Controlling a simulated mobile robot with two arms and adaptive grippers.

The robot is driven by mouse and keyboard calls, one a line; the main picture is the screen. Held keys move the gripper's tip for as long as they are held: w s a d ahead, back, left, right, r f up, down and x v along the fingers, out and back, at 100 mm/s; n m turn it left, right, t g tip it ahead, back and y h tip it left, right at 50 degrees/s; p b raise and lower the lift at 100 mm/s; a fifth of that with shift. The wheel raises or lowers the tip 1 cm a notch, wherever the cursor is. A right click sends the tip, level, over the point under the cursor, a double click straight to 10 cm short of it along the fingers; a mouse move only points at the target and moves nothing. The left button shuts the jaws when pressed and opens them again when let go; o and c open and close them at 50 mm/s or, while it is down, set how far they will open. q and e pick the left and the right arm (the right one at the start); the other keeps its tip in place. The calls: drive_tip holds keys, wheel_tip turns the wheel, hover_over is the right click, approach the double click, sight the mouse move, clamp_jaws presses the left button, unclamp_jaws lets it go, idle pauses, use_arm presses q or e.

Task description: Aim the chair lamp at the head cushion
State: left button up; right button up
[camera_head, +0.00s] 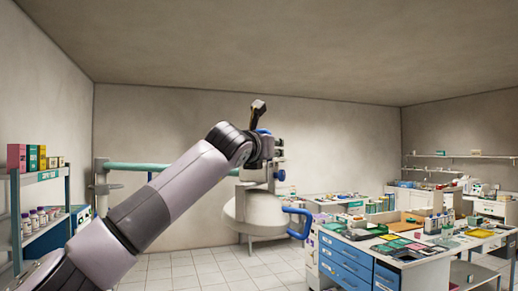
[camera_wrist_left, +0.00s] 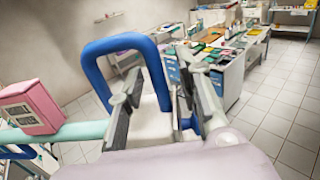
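The chair lamp has a pale round head (camera_head: 255,210) on a teal arm (camera_head: 165,169), left of centre in the head view. A blue loop handle (camera_head: 299,223) sticks out on its right side. A blue loop handle (camera_wrist_left: 115,43) also stands large in the left wrist view. My left gripper (camera_wrist_left: 162,92) is at the lamp with its fingers apart. One leg of the loop shows between the fingers; I cannot tell whether they touch it. My left arm partly covers the lamp in the head view. The head cushion is not recognisable in either view. My right gripper is out of view.
A shelf (camera_head: 40,178) with boxes and bottles stands at the left. A blue-drawered bench (camera_head: 345,262) loaded with trays and small goods stands at the right. A pink box (camera_wrist_left: 30,107) is near the teal arm in the wrist view. Tiled floor (camera_head: 185,267) lies clear between.

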use_arm(q)
drive_tip(key=v, duration=1.1)
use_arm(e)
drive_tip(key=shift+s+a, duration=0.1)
use_arm(q)
drive_tip(key=shift+w, duration=0.1)
drive_tip(key=shift+c, duration=0.2)
